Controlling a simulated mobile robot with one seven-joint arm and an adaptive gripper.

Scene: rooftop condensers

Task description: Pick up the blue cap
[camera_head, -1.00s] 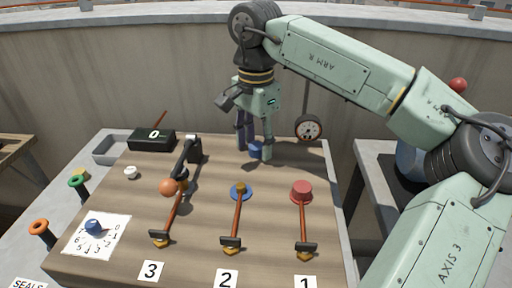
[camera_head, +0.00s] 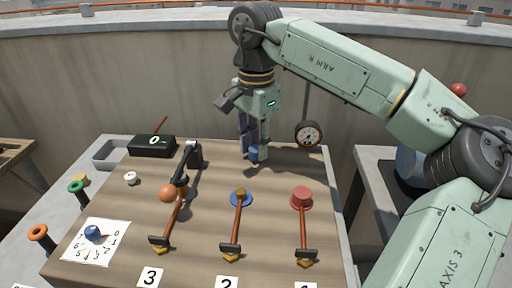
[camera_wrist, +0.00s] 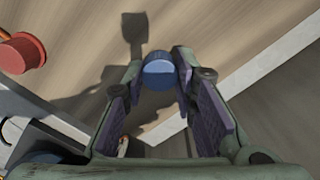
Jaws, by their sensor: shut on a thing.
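The blue cap (camera_head: 253,153) is near the back edge of the wooden board. In the wrist view the round blue cap (camera_wrist: 159,72) sits between the fingertips of my gripper (camera_wrist: 160,76). My gripper (camera_head: 254,150) points down and is shut on the cap. The fingers hide part of its sides. I cannot tell whether the cap still touches the board.
A red cap (camera_head: 302,196) and a blue disc with a brass nut (camera_head: 240,196) stand on the board (camera_head: 270,225), with hammer-like handles in front. A gauge (camera_head: 308,134) stands behind right. A black box (camera_head: 152,145) is back left.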

